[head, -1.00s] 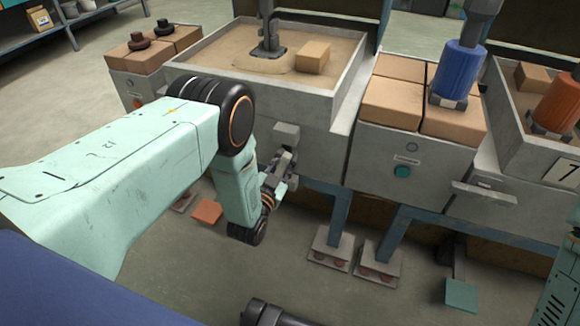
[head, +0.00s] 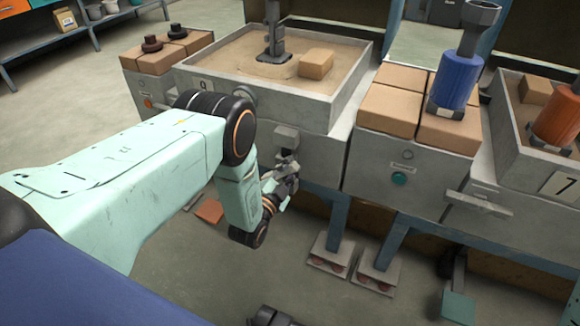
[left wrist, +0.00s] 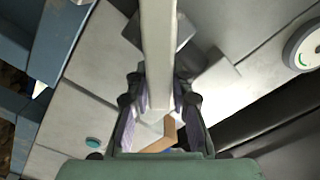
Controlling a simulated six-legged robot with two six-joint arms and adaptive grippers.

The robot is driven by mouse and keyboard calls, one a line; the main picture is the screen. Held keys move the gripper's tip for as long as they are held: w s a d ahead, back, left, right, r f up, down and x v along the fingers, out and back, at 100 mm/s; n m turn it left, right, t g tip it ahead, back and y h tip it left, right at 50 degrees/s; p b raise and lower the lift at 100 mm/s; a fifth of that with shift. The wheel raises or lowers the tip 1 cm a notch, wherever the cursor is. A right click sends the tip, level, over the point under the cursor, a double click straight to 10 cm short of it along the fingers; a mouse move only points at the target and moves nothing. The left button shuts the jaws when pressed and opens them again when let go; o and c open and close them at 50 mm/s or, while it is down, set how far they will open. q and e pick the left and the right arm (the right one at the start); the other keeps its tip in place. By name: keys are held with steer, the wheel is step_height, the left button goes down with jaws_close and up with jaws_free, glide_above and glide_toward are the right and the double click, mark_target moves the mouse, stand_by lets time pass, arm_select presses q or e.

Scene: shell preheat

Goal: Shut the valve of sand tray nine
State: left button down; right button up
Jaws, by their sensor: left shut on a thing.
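The sand tray (head: 345,85) stands at the upper middle of the head view, with sand and a tan block in it. The number plate (head: 205,84) on its front is partly hidden by my left arm, so I cannot read it surely. A grey valve block (head: 286,138) juts out below the tray's front. My left gripper (head: 284,184) is just below that block. In the left wrist view a pale straight bar (left wrist: 158,50), seemingly the valve's handle, runs between the fingers of my left gripper (left wrist: 157,105), which is shut on it.
Right of the tray stands a grey cabinet (head: 388,161) with tan blocks and a blue cylinder (head: 455,80). Further right is tray 7 (head: 558,184) with a handle bar (head: 478,203) below. Blue legs and foot pedals (head: 460,300) stand on the floor beneath.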

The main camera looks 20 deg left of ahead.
arm_select(q)
steer(key=m, duration=0.1)
steer(key=f+m, duration=0.1)
steer(key=m, duration=0.1)
steer(key=d+m, duration=0.1)
steer(key=shift+f+m, duration=0.3)
steer(key=shift+f+m+b, duration=0.2)
steer(key=shift+f+m, duration=0.15)
steer(key=shift+m, duration=0.65)
steer(key=shift+f+m+b, duration=0.15)
steer(key=shift+f+m, duration=0.2)
steer(key=shift+m, duration=0.65)
steer(key=shift+s, duration=0.1)
steer(key=c, duration=1.2)
jaws_free()
steer(key=shift+o, duration=0.2)
steer(key=s, duration=1.2)
steer(key=shift+a, duration=0.15)
